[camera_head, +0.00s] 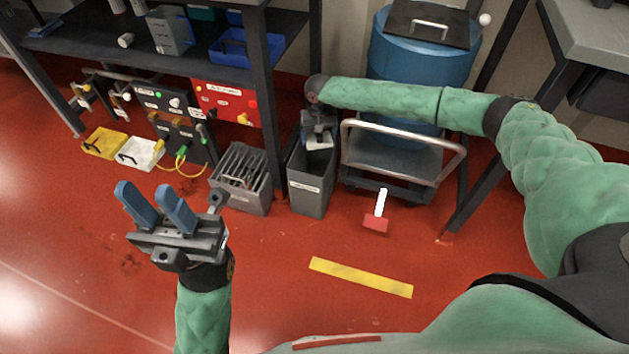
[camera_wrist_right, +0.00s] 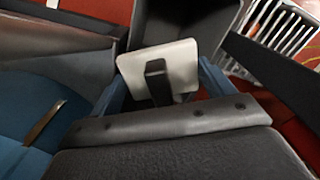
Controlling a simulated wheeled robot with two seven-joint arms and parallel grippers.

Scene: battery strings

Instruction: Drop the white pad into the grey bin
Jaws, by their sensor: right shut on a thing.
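The white pad (camera_head: 318,143) is in my right gripper (camera_head: 319,132), over the open top of the grey bin (camera_head: 311,192). In the right wrist view the white pad (camera_wrist_right: 170,66) has a dark handle or strap on its face and sits between the two blue fingers of the right gripper (camera_wrist_right: 160,85). The grey bin (camera_wrist_right: 222,22) shows beyond the pad there, with its dark inside open. My left gripper (camera_head: 155,205) is open and empty above the red floor at the left, well away from the bin.
A slatted grey crate (camera_head: 241,178) with things in it stands left of the bin. A cart (camera_head: 395,155) and a blue drum (camera_head: 415,70) stand to the right. A red-ended white tool (camera_head: 378,215) lies on the floor.

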